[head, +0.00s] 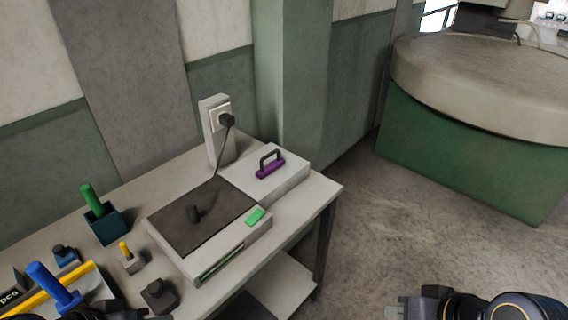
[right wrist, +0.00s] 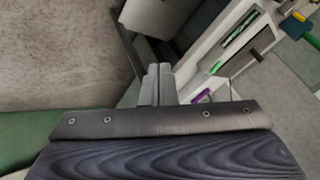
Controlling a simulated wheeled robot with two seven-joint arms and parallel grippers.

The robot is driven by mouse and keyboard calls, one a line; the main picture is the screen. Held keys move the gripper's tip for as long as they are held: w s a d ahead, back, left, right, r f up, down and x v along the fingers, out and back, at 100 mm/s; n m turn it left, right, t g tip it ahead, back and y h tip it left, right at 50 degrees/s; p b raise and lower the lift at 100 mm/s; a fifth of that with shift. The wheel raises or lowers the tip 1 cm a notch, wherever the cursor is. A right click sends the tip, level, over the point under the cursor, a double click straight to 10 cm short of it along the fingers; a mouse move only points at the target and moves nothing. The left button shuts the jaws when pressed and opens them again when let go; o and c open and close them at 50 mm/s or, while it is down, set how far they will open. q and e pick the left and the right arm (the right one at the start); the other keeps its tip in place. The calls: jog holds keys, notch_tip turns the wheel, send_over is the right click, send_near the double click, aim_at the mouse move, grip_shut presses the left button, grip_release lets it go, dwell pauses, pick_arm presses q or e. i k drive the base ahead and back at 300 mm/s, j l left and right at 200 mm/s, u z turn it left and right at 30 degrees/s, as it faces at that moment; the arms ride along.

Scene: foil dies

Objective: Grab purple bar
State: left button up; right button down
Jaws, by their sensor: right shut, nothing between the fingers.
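The purple bar (head: 270,170) has a dark arched handle on top. It lies on a raised light-grey block at the right end of the bench, and nothing holds it. Its purple also shows in the right wrist view (right wrist: 203,97), to the right of my fingers. My right gripper (head: 403,308) is at the bottom of the head view, over the floor to the right of the bench and well apart from the bar. Its fingers, seen in the right wrist view (right wrist: 159,72), are together and empty. Of my left arm only dark parts show at the bottom left; its fingers are unclear.
A grey device (head: 228,263) with a dark plate (head: 205,218) and a green button (head: 255,216) stands left of the bar. A socket post (head: 213,140) with a plug and cord rises behind. Green, yellow and blue handled tools stand at left. The floor at right is clear.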

aim_at(264, 172)
jog(key=i+l+u, duration=0.1)
jog(key=u, duration=1.45)
jog(key=i+l+u, duration=0.1)
jog(key=l, duration=0.9)
jog(key=i+u, duration=0.05)
